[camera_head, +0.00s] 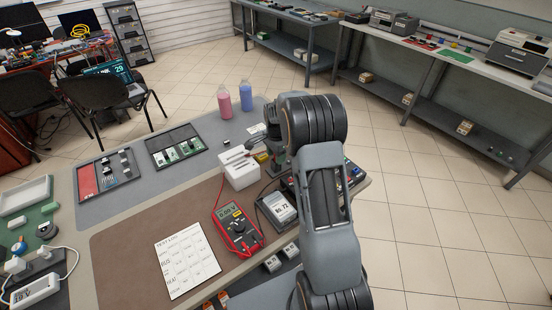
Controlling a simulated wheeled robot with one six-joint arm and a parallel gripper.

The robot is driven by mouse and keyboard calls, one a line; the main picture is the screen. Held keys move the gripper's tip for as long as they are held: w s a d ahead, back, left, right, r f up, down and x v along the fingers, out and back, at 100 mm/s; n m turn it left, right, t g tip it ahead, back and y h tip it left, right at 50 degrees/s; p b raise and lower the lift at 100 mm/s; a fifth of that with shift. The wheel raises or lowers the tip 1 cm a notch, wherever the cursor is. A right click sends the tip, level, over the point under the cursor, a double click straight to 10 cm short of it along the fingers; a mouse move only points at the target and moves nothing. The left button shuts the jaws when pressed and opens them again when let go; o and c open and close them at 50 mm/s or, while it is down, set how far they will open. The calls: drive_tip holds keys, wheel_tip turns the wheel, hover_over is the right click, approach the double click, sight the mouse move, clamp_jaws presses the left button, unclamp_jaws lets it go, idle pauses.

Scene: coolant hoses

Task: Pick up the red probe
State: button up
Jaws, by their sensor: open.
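The red multimeter (237,229) lies on the brown mat, its display lit. A thin red lead (221,190) rises from it toward the white slotted block (239,168). A separate red probe body is too small to make out for sure; small dark and red parts show around the block's right side.
Pink (224,102) and blue (246,97) bottles stand behind. Trays of parts (175,146) lie at the back left. Open mat lies left of the block.

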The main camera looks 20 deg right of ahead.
drive_tip(key=shift+f, duration=0.1)
clamp_jaws()
idle(0.4)
wheel_tip(320, 180, up, 10)
drive_tip(key=shift+r+b, duration=0.1)
drive_tip(key=shift+b, duration=0.25)
idle(0.5)
